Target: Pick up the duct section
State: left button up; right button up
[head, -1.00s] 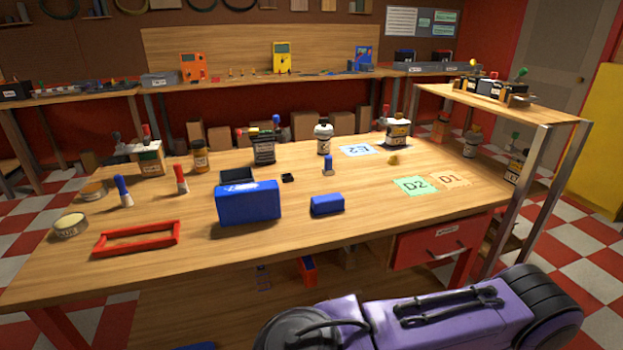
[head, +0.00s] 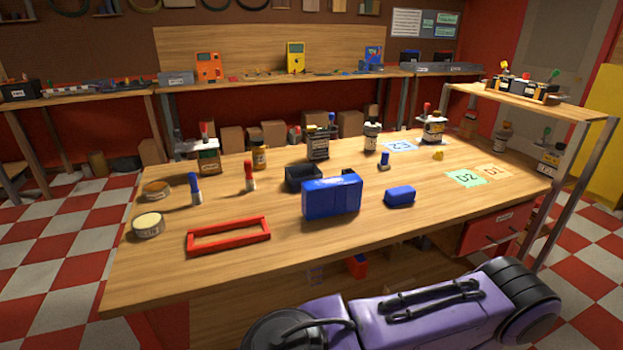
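I cannot tell for sure which thing is the duct section. An open rectangular red frame (head: 229,247) lies flat near the table's front left. A blue box-shaped piece (head: 332,196) stands near the middle, with a smaller blue block (head: 400,196) to its right. A dark open bin (head: 303,180) sits behind the blue box. All rest on the wooden table (head: 290,240). Neither gripper is in view; a purple arm link of mine crosses the bottom right, in front of the table.
Glue sticks, bottles and tins, including a cream-topped tin (head: 148,225), stand on the left and back. A green D2 card (head: 467,178) and a tan D1 card (head: 493,171) lie at right. A raised side shelf (head: 530,107) stands beyond them. The front-centre tabletop is clear.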

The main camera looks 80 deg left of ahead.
aim_at(334, 196)
jog(key=u, duration=1.6)
